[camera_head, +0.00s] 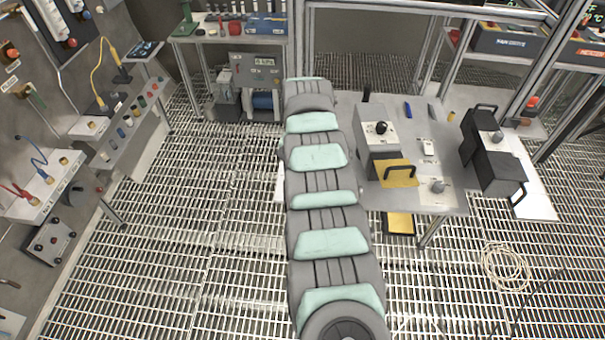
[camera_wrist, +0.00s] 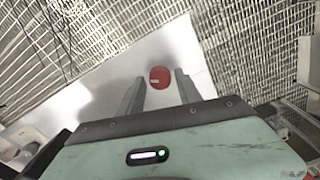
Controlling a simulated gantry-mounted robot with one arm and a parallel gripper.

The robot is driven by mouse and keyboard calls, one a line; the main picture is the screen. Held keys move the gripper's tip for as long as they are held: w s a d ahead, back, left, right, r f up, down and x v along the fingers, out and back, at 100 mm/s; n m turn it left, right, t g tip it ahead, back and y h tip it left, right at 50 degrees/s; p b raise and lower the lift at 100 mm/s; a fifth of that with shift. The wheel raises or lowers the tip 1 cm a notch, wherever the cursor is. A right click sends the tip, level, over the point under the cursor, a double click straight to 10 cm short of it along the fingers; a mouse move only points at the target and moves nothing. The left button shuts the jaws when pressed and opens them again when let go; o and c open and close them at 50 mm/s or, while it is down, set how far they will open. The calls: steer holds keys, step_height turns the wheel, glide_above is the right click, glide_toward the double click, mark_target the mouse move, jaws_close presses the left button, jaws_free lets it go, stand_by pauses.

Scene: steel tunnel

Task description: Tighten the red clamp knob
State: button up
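The red clamp knob (camera_wrist: 160,77) is a small round red piece with a pale mark on its face. In the wrist view it shows over a white surface (camera_wrist: 110,80), between and slightly beyond the tips of my two grey fingers. My gripper (camera_wrist: 160,73) is open, with a clear gap on both sides of the knob. I cannot tell how far the fingers are from it in depth. In the head view my arm runs up the middle and hides my gripper, and I cannot make out the clamp knob there.
A grey table (camera_head: 455,200) with a black-knobbed box (camera_head: 368,135) and a yellow plate with a black handle (camera_head: 397,173) stands right of my arm. A control panel (camera_head: 75,165) lines the left. Coiled cable (camera_head: 505,266) lies on the grating. Open floor lies left of my arm.

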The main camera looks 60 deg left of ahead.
steer(key=shift+o, duration=1)
steer(key=shift+r, duration=0.1)
step_height(320, 180, up, 11)
steer(key=b, duration=0.1)
steer(key=shift+s, duration=0.1)
